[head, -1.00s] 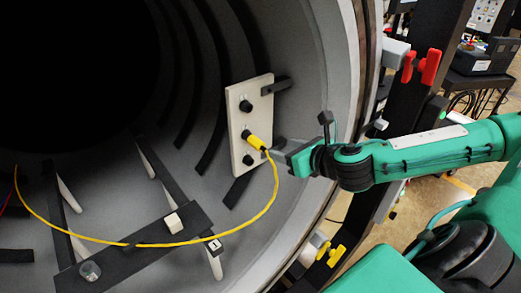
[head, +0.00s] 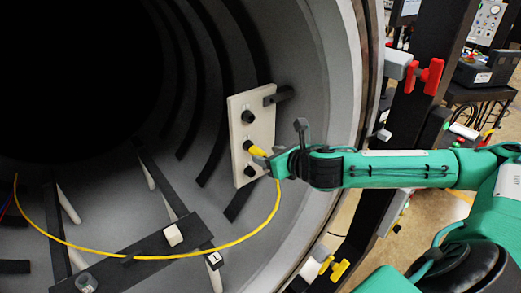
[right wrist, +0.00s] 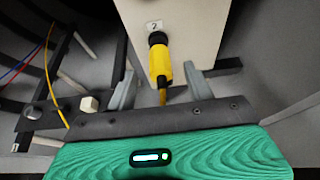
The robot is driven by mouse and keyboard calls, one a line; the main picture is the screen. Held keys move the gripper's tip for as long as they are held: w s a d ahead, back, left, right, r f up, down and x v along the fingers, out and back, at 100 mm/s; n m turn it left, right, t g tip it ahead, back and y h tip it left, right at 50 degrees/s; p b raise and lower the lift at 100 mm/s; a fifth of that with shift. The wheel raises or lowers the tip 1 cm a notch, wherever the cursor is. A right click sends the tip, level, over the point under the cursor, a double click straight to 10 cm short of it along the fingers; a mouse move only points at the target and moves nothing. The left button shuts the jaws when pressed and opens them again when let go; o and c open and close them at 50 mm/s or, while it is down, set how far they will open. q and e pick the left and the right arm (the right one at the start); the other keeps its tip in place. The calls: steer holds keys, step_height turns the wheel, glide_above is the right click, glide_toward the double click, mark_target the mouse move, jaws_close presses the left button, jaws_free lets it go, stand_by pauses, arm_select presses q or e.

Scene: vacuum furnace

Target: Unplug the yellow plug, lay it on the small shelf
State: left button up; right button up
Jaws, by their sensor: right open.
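The yellow plug (head: 256,150) sits in the middle socket of the white panel (head: 239,112) on the furnace wall, with its yellow cable hanging down to the left. In the right wrist view the plug (right wrist: 160,62) stands in the socket below a label "2". My right gripper (right wrist: 160,92) is open, with one finger on each side of the plug and cable, apart from them. In the head view the right gripper (head: 268,160) hides the plug's lower end. A small dark shelf (head: 140,262) lies at the lower left. My left gripper is not in view.
The yellow cable (head: 205,251) crosses over the shelf.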

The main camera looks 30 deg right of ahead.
mark_target(264, 155)
steer(key=shift+p+x, duration=0.6)
steer(key=shift+x, duration=1.6)
steer(key=c, duration=1)
steer(key=shift+c, duration=0.4)
steer(key=shift+s+f, duration=0.1)
steer(key=shift+s, duration=0.2)
steer(key=shift+s+d, duration=0.1)
steer(key=shift+s, duration=0.65)
steer(key=shift+s+b, duration=0.5)
steer(key=shift+s, duration=0.35)
steer(key=shift+s, duration=0.25)
